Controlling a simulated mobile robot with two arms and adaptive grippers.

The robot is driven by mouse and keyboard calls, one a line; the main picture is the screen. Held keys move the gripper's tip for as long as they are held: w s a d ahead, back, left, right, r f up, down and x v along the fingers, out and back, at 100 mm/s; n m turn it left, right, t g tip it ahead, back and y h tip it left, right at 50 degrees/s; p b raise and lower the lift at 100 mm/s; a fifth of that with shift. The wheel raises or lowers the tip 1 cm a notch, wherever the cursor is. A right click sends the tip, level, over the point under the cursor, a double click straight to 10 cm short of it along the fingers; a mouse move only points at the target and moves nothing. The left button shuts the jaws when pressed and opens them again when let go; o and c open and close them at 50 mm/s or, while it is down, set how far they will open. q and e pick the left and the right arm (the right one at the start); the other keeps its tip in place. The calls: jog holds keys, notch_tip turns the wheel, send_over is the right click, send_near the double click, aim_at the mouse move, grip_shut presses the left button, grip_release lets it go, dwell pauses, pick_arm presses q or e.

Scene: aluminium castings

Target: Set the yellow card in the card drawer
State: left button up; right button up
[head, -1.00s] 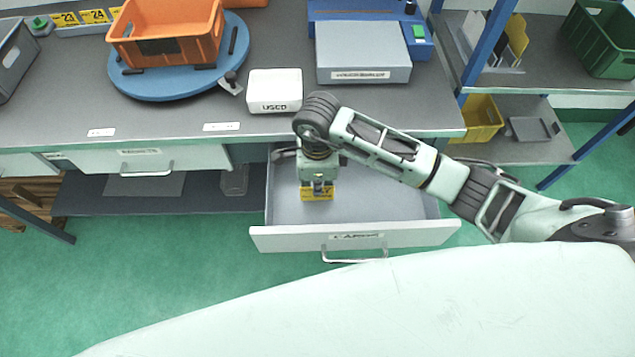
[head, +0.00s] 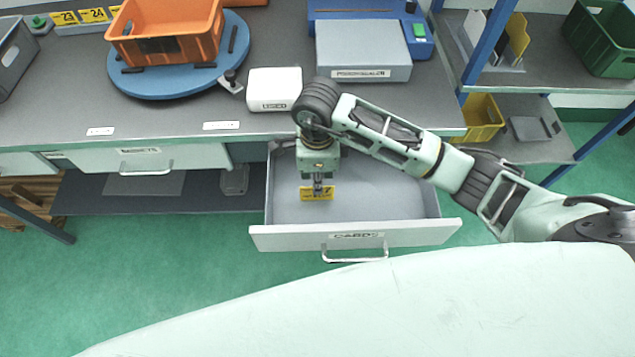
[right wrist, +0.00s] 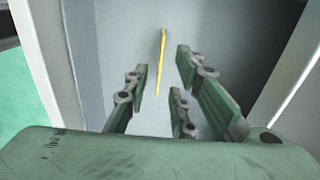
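The yellow card (head: 326,193) is inside the open card drawer (head: 400,205), left of its middle, with its face toward the head camera. In the right wrist view the card (right wrist: 161,62) shows as a thin yellow line, edge-on, on the grey drawer floor (right wrist: 222,30). My right gripper (head: 318,186) points down into the drawer just above and behind the card. In the right wrist view its fingers (right wrist: 160,95) are spread, with a gap on both sides of the card, and hold nothing. My left gripper is not in view.
The drawer front (head: 290,238), labelled for cards, stands out from under the grey bench. A white box (head: 274,88) marked "USED", an orange crate (head: 200,50) on a blue turntable (head: 160,85) and a grey-topped device (head: 362,48) stand on the bench. The drawer's right side is empty.

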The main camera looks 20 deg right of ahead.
notch_tip(320, 180, up, 9)
jog(key=b, duration=0.1)
jog(key=shift+r, duration=0.1)
dwell(0.6)
